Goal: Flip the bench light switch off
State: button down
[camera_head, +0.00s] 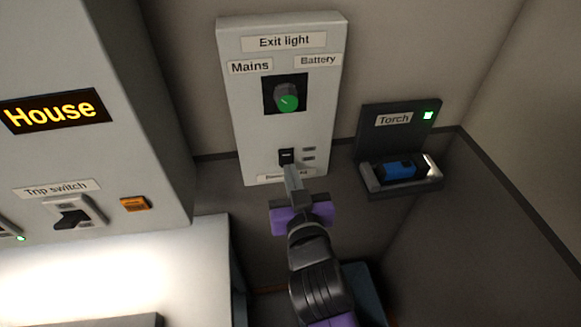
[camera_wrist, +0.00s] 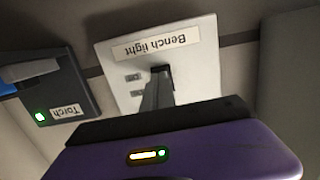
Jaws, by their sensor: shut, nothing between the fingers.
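The bench light switch (camera_head: 287,155) is a small black switch low on the pale wall panel (camera_head: 240,130). The "Bench light" label (camera_wrist: 166,44) reads upside down in the wrist view; in the head view my gripper partly covers it. My gripper (camera_head: 289,169) is shut and empty, its fingertips right at the lower part of the switch. In the wrist view the fingers (camera_wrist: 159,80) reach up to the switch and hide most of it. I cannot tell whether they touch it, nor its on or off position.
Above the switch is a green-faced knob (camera_head: 288,98) under the "Exit light" label. A torch holder (camera_head: 398,120) with a blue torch (camera_head: 396,169) is to the right. The large "House" cabinet (camera_head: 110,140) with a trip switch (camera_head: 75,214) stands at the left.

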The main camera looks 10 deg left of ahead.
jog(key=shift+w+a+f, duration=0.1)
jog(key=shift+w+a, duration=0.1)
jog(key=shift+w, duration=0.2)
jog(key=shift+f, duration=0.1)
